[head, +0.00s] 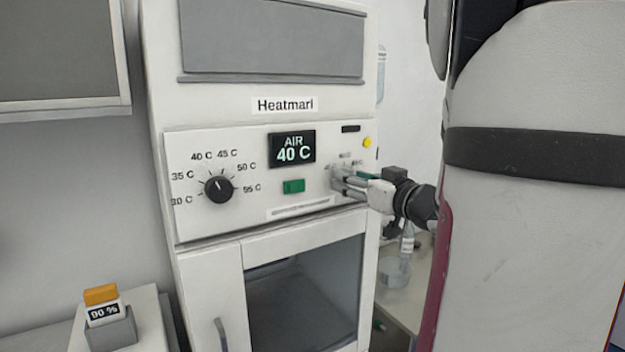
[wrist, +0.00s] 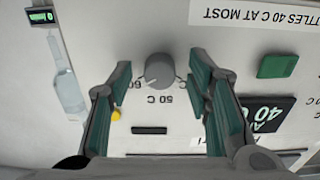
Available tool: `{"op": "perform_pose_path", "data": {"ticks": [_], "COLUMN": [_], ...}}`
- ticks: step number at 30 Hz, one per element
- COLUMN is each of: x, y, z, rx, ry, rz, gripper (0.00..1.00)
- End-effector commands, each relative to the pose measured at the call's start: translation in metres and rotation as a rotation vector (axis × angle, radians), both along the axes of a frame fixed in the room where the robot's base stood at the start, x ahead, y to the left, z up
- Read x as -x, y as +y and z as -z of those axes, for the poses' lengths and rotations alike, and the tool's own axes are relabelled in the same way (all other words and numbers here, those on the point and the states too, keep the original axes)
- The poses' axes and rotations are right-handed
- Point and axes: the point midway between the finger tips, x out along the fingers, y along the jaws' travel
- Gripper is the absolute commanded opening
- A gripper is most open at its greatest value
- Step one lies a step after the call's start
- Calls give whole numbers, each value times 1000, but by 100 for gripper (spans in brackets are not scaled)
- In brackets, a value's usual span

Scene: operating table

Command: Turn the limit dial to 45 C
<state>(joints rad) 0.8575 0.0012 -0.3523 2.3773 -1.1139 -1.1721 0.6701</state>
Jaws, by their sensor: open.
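A small grey dial (wrist: 159,70) sits on the panel in the wrist view, which shows the panel upside down. A 50 C label and a partly hidden label starting with 60 are beside it. Its pointer setting is not clear to me. My gripper (wrist: 160,84) is open, with one green-padded finger on each side of the dial; I cannot tell whether they touch it. In the head view my gripper (head: 343,182) is at the right of the panel and hides this dial. A larger black dial (head: 219,189), marked 30 C to 55 C, is at the panel's left.
The display (head: 292,149) reads AIR 40 C. A green button (head: 293,186) is below it, and a yellow lamp (head: 367,142) is at upper right. The glass door (head: 307,295) is below. A bottle (wrist: 67,90) shows beside the cabinet. An orange-topped block (head: 101,304) stands lower left.

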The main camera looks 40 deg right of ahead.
Motion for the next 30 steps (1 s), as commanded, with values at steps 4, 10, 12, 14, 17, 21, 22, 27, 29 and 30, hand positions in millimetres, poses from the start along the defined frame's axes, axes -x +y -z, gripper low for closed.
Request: {"op": "perform_pose_path", "data": {"ticks": [4, 10, 12, 14, 17, 21, 22, 27, 29, 30], "x": [0, 0, 0, 0, 0, 0, 0, 0, 0, 0], "y": [0, 0, 0, 0, 0, 0, 0, 1, 0, 0], "z": [0, 0, 0, 0, 0, 0, 0, 0, 0, 0], "rx": [0, 1, 1, 2, 10, 46, 58, 157, 204, 237], "ry": [0, 0, 0, 0, 2, 11, 14, 39, 50, 58], "rz": [0, 0, 0, 0, -1, -1, -1, -2, -2, -2], "gripper": [39, 0, 0, 0, 0, 0, 0, 0, 0, 0]}}
